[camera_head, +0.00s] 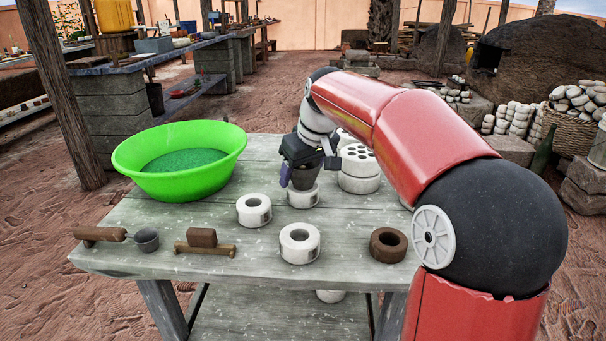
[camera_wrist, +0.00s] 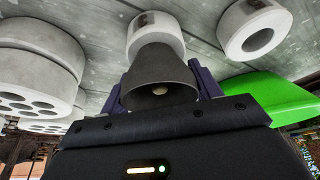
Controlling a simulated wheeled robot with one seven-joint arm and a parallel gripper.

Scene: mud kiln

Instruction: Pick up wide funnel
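The wide funnel (camera_wrist: 160,72) is a dark grey cone with a small pale hole in the end facing the wrist camera. In the head view it shows as a dark shape (camera_head: 305,178) under my gripper. My gripper (camera_head: 307,172) points down over the table, with its purple fingers on either side of the funnel. In the wrist view the gripper (camera_wrist: 160,88) has a finger close to each side of the funnel; I cannot tell whether both press on it. A white ring (camera_head: 302,200) is directly beneath or behind the funnel; contact between them is hidden.
The wooden table (camera_head: 150,237) also holds a green basin (camera_head: 182,183), white rings (camera_head: 254,210) and (camera_head: 300,258), a brown ring (camera_head: 388,245), a ladle (camera_head: 146,240), a wooden tool (camera_head: 205,248) and stacked white perforated discs (camera_head: 359,184). My arm covers the right side.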

